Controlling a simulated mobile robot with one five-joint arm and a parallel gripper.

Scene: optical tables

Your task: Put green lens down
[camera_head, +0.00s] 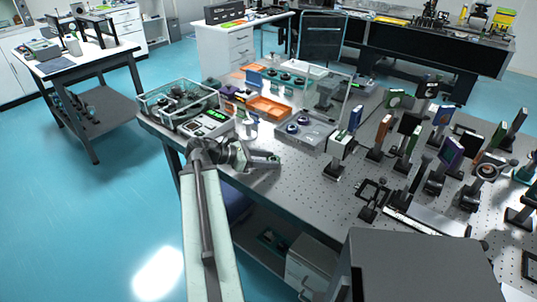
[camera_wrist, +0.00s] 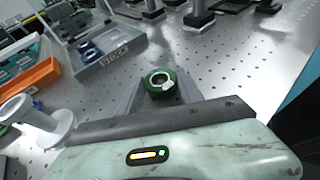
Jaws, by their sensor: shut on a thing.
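The green lens (camera_wrist: 160,83) is a dark green ring with a pale centre in the wrist view. It sits between the two fingers of my gripper (camera_wrist: 160,90), which is shut on it. The perforated optical table (camera_wrist: 225,60) shows around and beyond it. I cannot tell how far the lens is above the table. In the head view my gripper (camera_head: 268,160) is over the near left edge of the table, and I cannot make out the lens there.
A grey tray (camera_head: 305,137) with round lenses lies just beyond my gripper, near an orange bin (camera_head: 268,107). A clear-covered instrument box (camera_head: 183,108) stands left. A white spool-like part (camera_wrist: 35,118) is close left in the wrist view. Several mounted optics (camera_head: 440,150) crowd the right.

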